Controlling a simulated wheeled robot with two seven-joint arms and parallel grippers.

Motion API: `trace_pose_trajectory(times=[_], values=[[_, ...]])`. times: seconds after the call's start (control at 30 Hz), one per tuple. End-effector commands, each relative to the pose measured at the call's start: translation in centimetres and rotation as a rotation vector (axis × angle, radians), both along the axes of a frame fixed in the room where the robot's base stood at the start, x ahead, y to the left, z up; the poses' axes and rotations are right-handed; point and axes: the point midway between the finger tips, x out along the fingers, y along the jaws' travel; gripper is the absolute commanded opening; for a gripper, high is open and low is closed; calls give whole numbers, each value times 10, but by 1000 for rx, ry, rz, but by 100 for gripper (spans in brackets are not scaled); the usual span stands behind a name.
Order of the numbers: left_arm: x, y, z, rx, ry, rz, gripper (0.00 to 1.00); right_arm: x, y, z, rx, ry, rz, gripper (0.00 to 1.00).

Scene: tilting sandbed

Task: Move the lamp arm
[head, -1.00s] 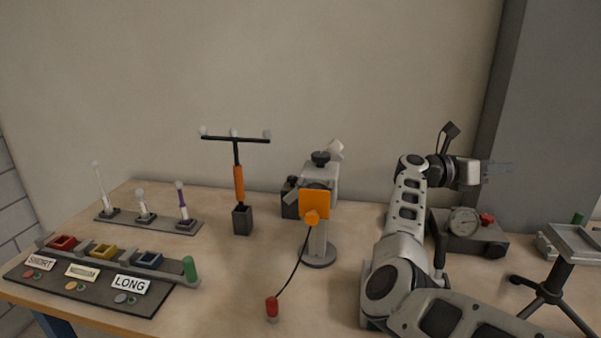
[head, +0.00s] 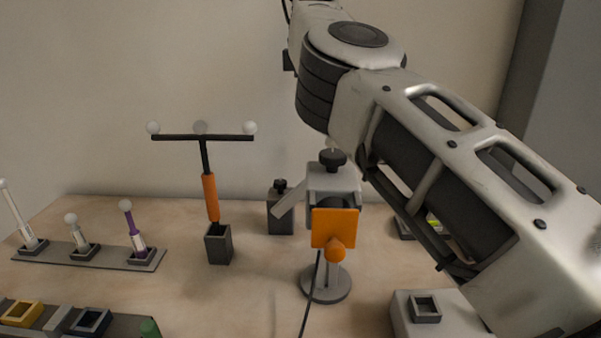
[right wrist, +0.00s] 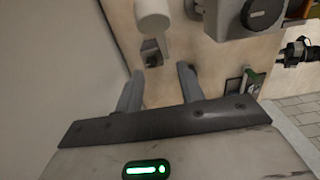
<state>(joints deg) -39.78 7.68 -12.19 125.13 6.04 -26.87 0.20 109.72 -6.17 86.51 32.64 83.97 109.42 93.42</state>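A grey stand (head: 327,284) with a round base is in the middle of the table in the head view. It carries a grey block (head: 340,178) with a black knob on top, a grey bar slanting down left, and an orange square plate (head: 334,227). I cannot tell for certain which part is the lamp arm. In the right wrist view, a white cylinder (right wrist: 153,20) stands beside a grey block with a dark knob (right wrist: 262,14). My right gripper (right wrist: 159,84) is open and empty, with the cylinder ahead of its fingers. My left gripper is not in view.
My right arm covers the right of the head view. A black T-bar with an orange handle (head: 210,196) stands in a dark socket left of the stand. A rack of white and purple rods (head: 90,258) is further left.

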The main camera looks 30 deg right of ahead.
Motion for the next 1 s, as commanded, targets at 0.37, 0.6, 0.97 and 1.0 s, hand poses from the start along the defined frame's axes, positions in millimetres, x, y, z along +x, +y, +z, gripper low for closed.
trace_pose_trajectory(times=[0.37,0.6,0.97,1.0], values=[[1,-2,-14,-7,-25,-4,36,-1,0,-83,-2,5,-1,38],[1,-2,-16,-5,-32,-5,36,-1,0,-127,-2,4,-1,38],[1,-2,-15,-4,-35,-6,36,0,-1,-151,-3,2,1,38],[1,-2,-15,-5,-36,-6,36,-1,-1,-151,-3,1,0,38]])
